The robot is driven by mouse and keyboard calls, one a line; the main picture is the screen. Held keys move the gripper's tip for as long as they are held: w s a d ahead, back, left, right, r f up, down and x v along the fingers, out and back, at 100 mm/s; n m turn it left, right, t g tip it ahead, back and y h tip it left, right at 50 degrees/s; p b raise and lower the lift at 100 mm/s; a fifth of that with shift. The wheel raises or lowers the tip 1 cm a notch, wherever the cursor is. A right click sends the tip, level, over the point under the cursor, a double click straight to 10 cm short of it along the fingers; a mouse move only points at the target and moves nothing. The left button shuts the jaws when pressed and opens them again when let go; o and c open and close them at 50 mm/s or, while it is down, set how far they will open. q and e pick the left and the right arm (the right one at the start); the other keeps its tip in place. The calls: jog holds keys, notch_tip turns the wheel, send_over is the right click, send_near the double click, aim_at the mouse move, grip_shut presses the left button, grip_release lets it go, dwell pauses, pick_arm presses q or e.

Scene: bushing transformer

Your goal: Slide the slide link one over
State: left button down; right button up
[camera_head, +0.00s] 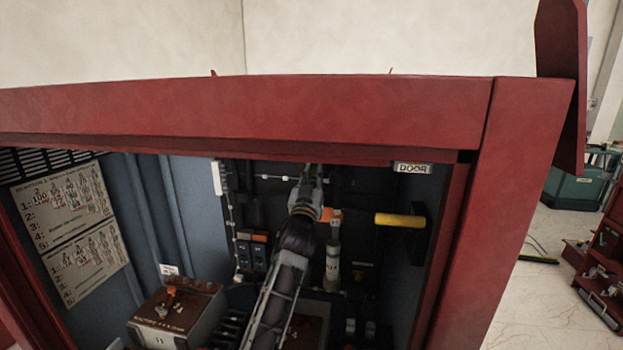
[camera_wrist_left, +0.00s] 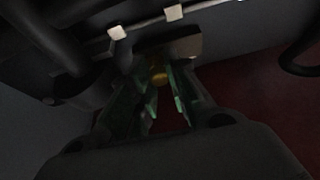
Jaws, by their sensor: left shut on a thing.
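My left gripper (camera_head: 313,178) reaches up into the dark back panel of the red cabinet in the head view. In the left wrist view its greenish fingers (camera_wrist_left: 157,92) are close together at a small brass piece (camera_wrist_left: 158,76), which I take to be part of the slide link. A flat greyish-tan plate (camera_wrist_left: 178,50) lies just beyond the fingertips. The picture is dark, and the fingers hide part of the contact. In the head view the gripper covers the held part. My right gripper is not in view.
The red cabinet frame (camera_head: 240,110) borders the opening above and on the right. A yellow handle (camera_head: 398,220) juts out right of my arm. An orange-topped fitting (camera_head: 330,216) is close beside the gripper. A brown-topped box (camera_head: 178,308) stands lower left.

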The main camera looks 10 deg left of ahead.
pick_arm(q)
jog(key=shift+f, duration=0.1)
jog(key=c, duration=1.8)
grip_release()
jog(key=shift+d, duration=0.1)
jog(key=o, duration=0.4)
jog(key=shift+d, duration=0.25)
jog(key=shift+o, duration=0.2)
jog(key=shift+a, duration=0.2)
jog(key=shift+s, duration=0.2)
jog(key=v, duration=0.7)
jog(key=shift+f, duration=0.2)
